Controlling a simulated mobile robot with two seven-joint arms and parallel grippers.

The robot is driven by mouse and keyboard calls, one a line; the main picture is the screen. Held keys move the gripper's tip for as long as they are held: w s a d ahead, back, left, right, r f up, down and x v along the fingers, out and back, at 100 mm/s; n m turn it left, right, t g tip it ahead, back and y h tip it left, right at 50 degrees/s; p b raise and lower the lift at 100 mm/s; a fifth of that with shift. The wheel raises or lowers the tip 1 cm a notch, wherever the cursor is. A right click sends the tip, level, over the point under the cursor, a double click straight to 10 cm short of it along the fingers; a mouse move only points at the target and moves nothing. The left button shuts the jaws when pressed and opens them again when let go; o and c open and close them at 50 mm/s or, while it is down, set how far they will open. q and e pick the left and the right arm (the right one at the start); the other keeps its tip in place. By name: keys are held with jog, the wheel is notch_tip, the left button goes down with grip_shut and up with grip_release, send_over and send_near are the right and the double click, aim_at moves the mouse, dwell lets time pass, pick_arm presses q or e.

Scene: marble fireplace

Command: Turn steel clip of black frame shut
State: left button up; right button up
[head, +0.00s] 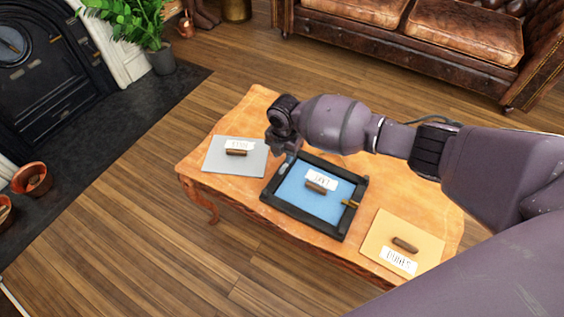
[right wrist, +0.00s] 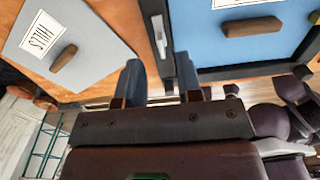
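The black frame (head: 333,232) lies on the table around a blue panel (head: 317,209) with a white label and a wooden handle. In the right wrist view, the steel clip (right wrist: 160,36) is a slim grey bar lying along the black frame's side bar (right wrist: 170,62). My right gripper (head: 286,155) is at the frame's left side in the head view and hides part of it. In the right wrist view my right gripper (right wrist: 159,68) is open, its fingers apart on either side of the clip's line, with nothing seen gripped. My left gripper is not in view.
A brass clip (head: 350,203) sits on the frame's right side. A grey panel (head: 220,163) lies left of the frame and a tan panel (head: 385,225) right of it, both on the wooden table (head: 220,125). A leather sofa (head: 430,45) stands behind.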

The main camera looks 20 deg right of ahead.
aim_at(284, 165)
notch_tip(284, 165, down, 4)
jog(key=shift+s+f+b, duration=0.1)
jog(key=shift+f+b, duration=0.15)
jog(key=shift+b, duration=0.25)
jog(key=shift+f, duration=0.4)
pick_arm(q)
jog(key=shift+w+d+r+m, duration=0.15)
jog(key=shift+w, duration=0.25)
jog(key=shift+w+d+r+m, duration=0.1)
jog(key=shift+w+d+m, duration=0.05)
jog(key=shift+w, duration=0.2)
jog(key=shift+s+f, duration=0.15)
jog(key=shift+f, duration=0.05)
pick_arm(e)
grip_shut()
